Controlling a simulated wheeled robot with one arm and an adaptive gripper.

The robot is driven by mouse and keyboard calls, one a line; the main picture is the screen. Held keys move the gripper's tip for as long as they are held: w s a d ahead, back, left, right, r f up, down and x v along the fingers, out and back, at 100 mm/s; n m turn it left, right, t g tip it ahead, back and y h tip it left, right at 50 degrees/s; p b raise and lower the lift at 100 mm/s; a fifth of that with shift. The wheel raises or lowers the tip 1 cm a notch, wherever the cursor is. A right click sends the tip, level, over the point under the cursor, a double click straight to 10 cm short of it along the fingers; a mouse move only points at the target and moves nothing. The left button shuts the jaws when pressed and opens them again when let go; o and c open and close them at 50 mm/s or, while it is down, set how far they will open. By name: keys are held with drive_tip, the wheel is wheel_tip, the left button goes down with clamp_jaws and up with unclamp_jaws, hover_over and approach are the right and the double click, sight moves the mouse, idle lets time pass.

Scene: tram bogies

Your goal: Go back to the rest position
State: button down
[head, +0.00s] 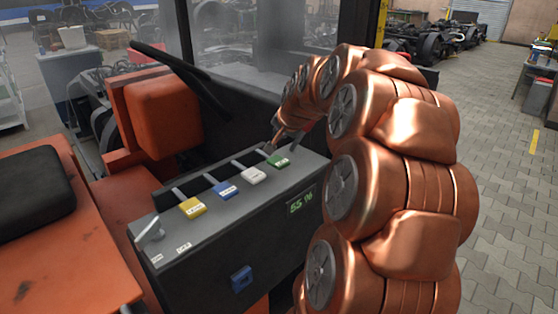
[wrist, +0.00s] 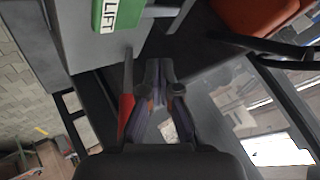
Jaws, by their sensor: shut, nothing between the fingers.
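My gripper (wrist: 158,80) is shut and empty in the wrist view.
The panel has a green "55 %" display (head: 301,201) and a small grey lever (head: 149,231) at its left end. An orange seat (head: 163,116), a black steering wheel (head: 180,78) and a dark cab post (head: 358,30) stand close by. Paved floor (head: 495,170) is clear at right.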

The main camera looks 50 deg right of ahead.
idle(0.3)
drive_tip(key=a+n, duration=0.1)
drive_tip(key=a, duration=0.2)
drive_tip(key=a+f+y, duration=0.1)
drive_tip(key=a, duration=0.2)
drive_tip(key=a+n+y, duration=0.1)
drive_tip(key=a, duration=0.2)
drive_tip(key=shift+a+f+n+g+p, duration=0.3)
drive_tip(key=shift+a+f, duration=0.05)
drive_tip(key=shift+a, duration=0.05)
drive_tip(key=s+a+f+n+g+y, duration=0.1)
drive_tip(key=s+a+f+n, duration=0.15)
drive_tip(key=a, duration=0.45)
drive_tip(key=s+a+f+n+g+y, duration=0.1)
drive_tip(key=s+a+n+g, duration=0.15)
drive_tip(key=a, duration=0.45)
drive_tip(key=s+a+f+n+g+p, duration=0.1)
drive_tip(key=s+a, duration=0.5)
drive_tip(key=s, duration=0.6)
drive_tip(key=s+a+f+n+g+p, duration=0.1)
drive_tip(key=s+a+f+n+g, duration=0.2)
drive_tip(key=s+a, duration=0.4)
drive_tip(key=s+n+g, duration=0.1)
drive_tip(key=s+n, duration=0.1)
drive_tip(key=s, duration=0.3)
drive_tip(key=shift+s+f+g, duration=0.3)
drive_tip(key=shift+f+g, duration=0.05)
drive_tip(key=shift+f, duration=0.05)
drive_tip(key=shift+s, duration=0.1)
